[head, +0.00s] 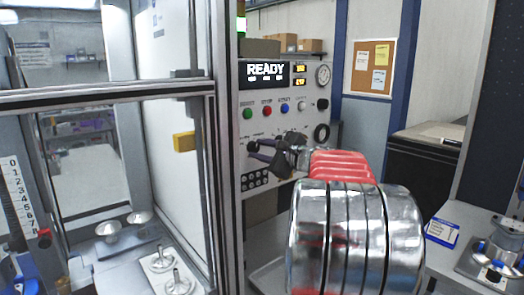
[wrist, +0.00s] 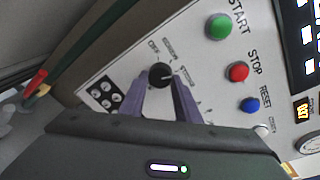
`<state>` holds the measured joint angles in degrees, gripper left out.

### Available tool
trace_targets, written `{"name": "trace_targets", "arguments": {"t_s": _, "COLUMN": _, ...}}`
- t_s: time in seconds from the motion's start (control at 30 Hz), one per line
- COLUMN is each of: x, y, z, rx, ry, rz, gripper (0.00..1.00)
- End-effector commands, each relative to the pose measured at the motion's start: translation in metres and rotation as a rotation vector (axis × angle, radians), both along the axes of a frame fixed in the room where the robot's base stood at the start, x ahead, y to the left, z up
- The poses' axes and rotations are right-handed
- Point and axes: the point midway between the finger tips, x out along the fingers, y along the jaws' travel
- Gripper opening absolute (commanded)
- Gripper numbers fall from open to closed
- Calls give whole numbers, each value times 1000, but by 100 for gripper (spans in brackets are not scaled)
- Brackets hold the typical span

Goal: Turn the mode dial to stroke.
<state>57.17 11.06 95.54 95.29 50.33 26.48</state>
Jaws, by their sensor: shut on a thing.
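The mode dial is a small black round knob (wrist: 160,75) on the white control panel, with short printed labels around it. A small light mark shows on its face; the labels are too small and tilted to read surely. My gripper (wrist: 161,86) has its two purple-grey fingers on either side of the knob, shut on it. In the head view my gripper (head: 256,150) reaches the panel's lower left, and its fingers mostly hide the dial.
Green, red and blue buttons (wrist: 237,72) sit close by on the control panel (head: 284,88), under a display reading READY (head: 265,70). A round gauge (head: 323,74) is at its right. A glazed enclosure with a grey frame (head: 224,150) stands close at left.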

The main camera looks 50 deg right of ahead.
Motion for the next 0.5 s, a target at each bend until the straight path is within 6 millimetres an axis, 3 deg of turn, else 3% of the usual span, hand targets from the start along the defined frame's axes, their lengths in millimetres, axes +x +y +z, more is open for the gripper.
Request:
{"name": "trace_targets", "arguments": {"t_s": 0.03, "x": 0, "y": 1, "z": -8, "rx": 18, "ry": 10, "rz": 3, "gripper": 7}}
{"name": "trace_targets", "arguments": {"t_s": 0.5, "x": 0, "y": 1, "z": -7, "rx": 43, "ry": 6, "rz": 4, "gripper": 7}}
